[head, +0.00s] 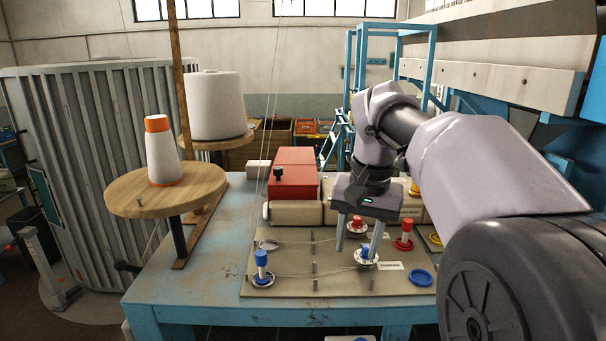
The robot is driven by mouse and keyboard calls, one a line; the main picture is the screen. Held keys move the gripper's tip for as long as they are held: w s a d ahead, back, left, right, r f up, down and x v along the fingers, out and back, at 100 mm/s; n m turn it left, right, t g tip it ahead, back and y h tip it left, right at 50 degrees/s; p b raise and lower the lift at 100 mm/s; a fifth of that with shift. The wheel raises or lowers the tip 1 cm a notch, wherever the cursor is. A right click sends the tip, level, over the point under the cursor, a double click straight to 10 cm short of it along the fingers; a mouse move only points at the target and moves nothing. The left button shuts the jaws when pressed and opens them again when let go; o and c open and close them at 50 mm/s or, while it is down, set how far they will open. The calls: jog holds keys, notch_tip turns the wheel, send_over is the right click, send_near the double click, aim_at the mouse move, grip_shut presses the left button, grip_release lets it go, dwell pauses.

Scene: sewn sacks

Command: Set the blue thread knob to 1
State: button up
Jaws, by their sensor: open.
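The dial's marks are too small to read. A second blue knob (262,264), with a taller blue top, stands at the plate's left front. My gripper (357,252) points down with its two fingers apart. A red-topped knob (357,223) shows between the fingers, apparently farther back.
Another red knob (405,236) stands right of the gripper. A blue ring (420,277) lies at the plate's right. Thin posts and threads cross the plate. A red box (293,174) is behind, and a thread cone (162,157) stands on a round wooden disc at left.

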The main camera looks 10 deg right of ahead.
notch_tip(320, 180, up, 11)
jog(key=m+g+p, duration=0.1)
jog(key=g+p, duration=0.1)
jog(key=p, duration=1)
send_over(367, 246)
jog(key=shift+m, duration=0.3)
notch_tip(367, 246, down, 18)
jog(key=b, duration=0.3)
jog(key=shift+b, duration=0.35)
grip_shut()
